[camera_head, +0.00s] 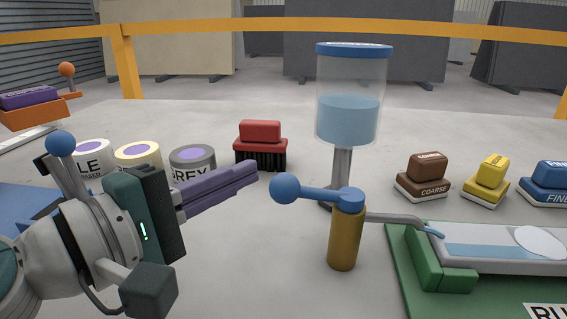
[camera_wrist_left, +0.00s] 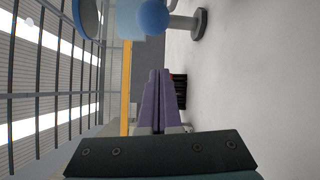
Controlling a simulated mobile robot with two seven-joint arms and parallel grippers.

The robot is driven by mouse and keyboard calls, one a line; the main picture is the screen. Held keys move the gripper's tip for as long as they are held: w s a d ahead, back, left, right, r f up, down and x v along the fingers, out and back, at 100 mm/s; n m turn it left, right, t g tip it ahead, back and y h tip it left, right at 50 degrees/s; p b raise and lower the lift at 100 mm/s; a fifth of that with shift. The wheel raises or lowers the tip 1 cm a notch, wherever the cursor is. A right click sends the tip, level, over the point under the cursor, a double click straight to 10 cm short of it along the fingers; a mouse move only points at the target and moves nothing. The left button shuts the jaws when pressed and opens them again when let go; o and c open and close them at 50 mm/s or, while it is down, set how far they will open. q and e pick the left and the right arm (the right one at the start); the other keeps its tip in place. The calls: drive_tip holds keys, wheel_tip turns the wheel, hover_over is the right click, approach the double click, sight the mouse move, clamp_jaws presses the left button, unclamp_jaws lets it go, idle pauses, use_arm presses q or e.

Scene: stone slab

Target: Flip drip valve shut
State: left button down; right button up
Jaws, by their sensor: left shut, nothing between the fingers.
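The drip valve has a brass body (camera_head: 346,238) and a blue lever (camera_head: 318,192) that points left and ends in a blue ball knob (camera_head: 285,188). A thin grey spout (camera_head: 400,219) runs right from the valve to a blue tip. A clear tank (camera_head: 348,110) with blue liquid and a blue lid stands on a post behind it. My left gripper (camera_head: 250,174) is shut and empty, left of the knob and apart from it. In the left wrist view its purple fingers (camera_wrist_left: 158,100) are together, and the blue knob (camera_wrist_left: 152,17) is beyond them. My right gripper is not in view.
A red brush (camera_head: 260,150) stands behind my left fingertips. Several labelled tubs (camera_head: 192,160) stand at left. Brown (camera_head: 424,178), yellow (camera_head: 487,182) and blue blocks (camera_head: 550,184) are at right. A green tray (camera_head: 410,275) holds a wet slab at front right.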

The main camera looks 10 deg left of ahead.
sight(317, 190)
use_arm(q)
drive_tip(key=shift+s+d+r+p, duration=0.2)
drive_tip(key=shift+s+d+p, duration=0.3)
drive_tip(key=shift+s+d, duration=0.1)
drive_tip(key=shift+s+d+r+p, duration=0.15)
drive_tip(key=shift+s+d+p, duration=0.3)
drive_tip(key=shift+s, duration=0.15)
drive_tip(key=shift+s+d, duration=0.25)
drive_tip(key=shift+s, duration=0.05)
drive_tip(key=shift+s+r+n+y+p, duration=0.15)
drive_tip(key=shift+n+y+p, duration=0.15)
drive_tip(key=shift+p, duration=0.15)
drive_tip(key=shift+s+t+y, duration=0.15)
drive_tip(key=shift+t+y, duration=0.15)
drive_tip(key=shift+s+n+t+y+p, duration=0.3)
drive_tip(key=shift+s+n+y+p, duration=0.05)
drive_tip(key=shift+n+y+p, duration=0.15)
